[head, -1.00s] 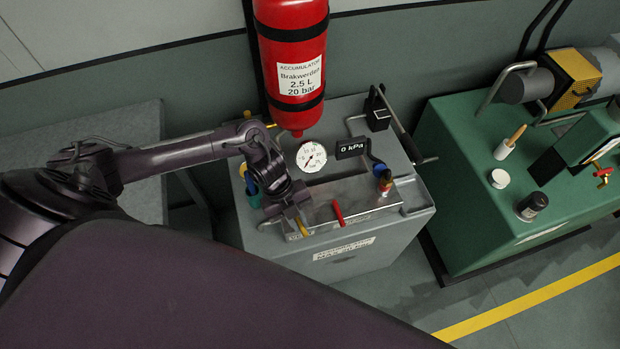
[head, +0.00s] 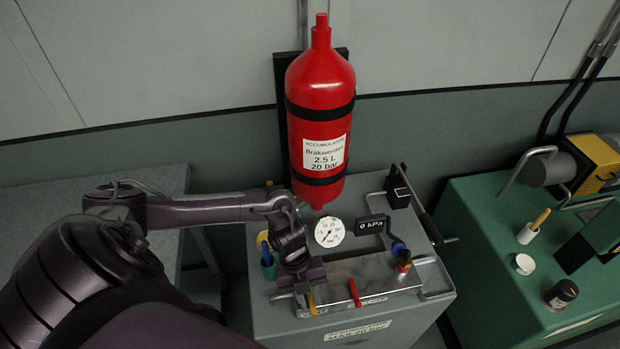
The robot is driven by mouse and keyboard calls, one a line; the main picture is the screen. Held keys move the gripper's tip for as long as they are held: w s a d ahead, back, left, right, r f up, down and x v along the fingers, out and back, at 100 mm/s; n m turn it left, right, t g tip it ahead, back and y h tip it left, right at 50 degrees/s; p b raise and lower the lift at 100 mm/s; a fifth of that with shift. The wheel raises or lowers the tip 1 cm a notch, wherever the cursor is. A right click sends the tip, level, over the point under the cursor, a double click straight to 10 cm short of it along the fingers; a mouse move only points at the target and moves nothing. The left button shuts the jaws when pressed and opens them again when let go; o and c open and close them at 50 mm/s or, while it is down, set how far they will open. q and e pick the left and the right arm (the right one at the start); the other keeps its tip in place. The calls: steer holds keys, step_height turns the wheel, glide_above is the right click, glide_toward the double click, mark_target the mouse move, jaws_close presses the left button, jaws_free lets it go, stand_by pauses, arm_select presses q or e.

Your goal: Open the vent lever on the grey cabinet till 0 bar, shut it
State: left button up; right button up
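The grey cabinet (head: 375,335) stands in the middle of the head view. Its front strip carries a yellow lever (head: 311,303) at the left and a red lever (head: 353,292) beside it; their labels are too small to read. My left gripper (head: 304,292) points down at the yellow lever and hides part of it. I cannot tell whether its fingers are closed on it. The round white gauge (head: 329,232) has its needle toward the lower left. The black display (head: 370,225) reads 0 kPa. My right gripper is not in view.
A red accumulator bottle (head: 321,105) hangs behind the cabinet. A green console (head: 490,235) stands farther right.

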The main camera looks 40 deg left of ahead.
arm_select(q)
steer(key=shift+o, duration=0.9)
steer(key=b+v, duration=0.1)
steer(key=v, duration=0.7)
steer(key=shift+f, duration=0.15)
